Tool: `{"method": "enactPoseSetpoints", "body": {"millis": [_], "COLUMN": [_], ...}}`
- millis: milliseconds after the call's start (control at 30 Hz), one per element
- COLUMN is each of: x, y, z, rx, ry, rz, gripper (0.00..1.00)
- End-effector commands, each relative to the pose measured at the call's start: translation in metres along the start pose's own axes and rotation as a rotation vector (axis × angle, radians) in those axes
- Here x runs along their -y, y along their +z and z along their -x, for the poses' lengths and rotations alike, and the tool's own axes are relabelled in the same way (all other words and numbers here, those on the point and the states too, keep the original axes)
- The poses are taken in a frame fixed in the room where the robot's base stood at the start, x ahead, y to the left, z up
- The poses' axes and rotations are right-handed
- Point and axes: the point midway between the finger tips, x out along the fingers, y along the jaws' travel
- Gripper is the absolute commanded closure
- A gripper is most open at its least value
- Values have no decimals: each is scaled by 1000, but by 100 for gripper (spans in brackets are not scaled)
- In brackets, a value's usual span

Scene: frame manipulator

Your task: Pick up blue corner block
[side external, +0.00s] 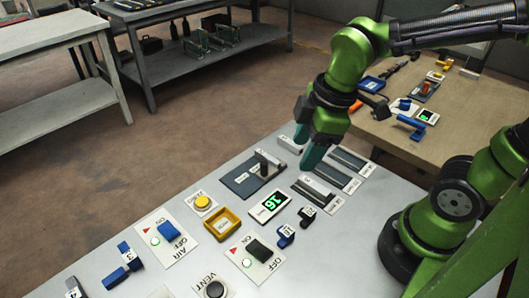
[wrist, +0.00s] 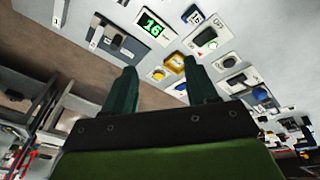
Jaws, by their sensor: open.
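A small blue block (side external: 286,235) with a white number label lies on the grey panel right of the yellow tray; it also shows near the top of the wrist view (wrist: 193,16). A larger L-shaped blue block (side external: 115,277) with a label reading 3 lies at the panel's lower left. I cannot tell for certain which is the corner block. My gripper (side external: 307,146) is open and empty above the panel's far end, apart from both blocks. Its two teal fingers show spread in the wrist view (wrist: 160,68).
The panel also bears a green 16 display (side external: 270,206), a small black block (side external: 307,216), a yellow tray (side external: 222,223), a blue switch (side external: 169,230), a black switch (side external: 258,250) and slotted plates (side external: 327,182). A brown side table (side external: 385,135) behind holds blue parts and tools.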

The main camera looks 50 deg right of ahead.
Motion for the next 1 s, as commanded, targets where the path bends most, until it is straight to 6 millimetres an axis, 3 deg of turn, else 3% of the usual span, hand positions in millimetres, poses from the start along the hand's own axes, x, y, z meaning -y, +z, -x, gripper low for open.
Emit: {"method": "enactPoseSetpoints", "body": {"millis": [100, 400, 600, 833, 1000], "x": [14, 44, 52, 53, 56], "y": [-11, -29, -34, -31, -25], "z": [-9, -18, -14, -14, -35], "rx": [53, 66, 21, -15, -18], "ry": [-59, -228, -299, -333, -341], "rz": [413, 1417, 1941, 2190, 2208], "gripper": [43, 43, 43, 43, 43]}}
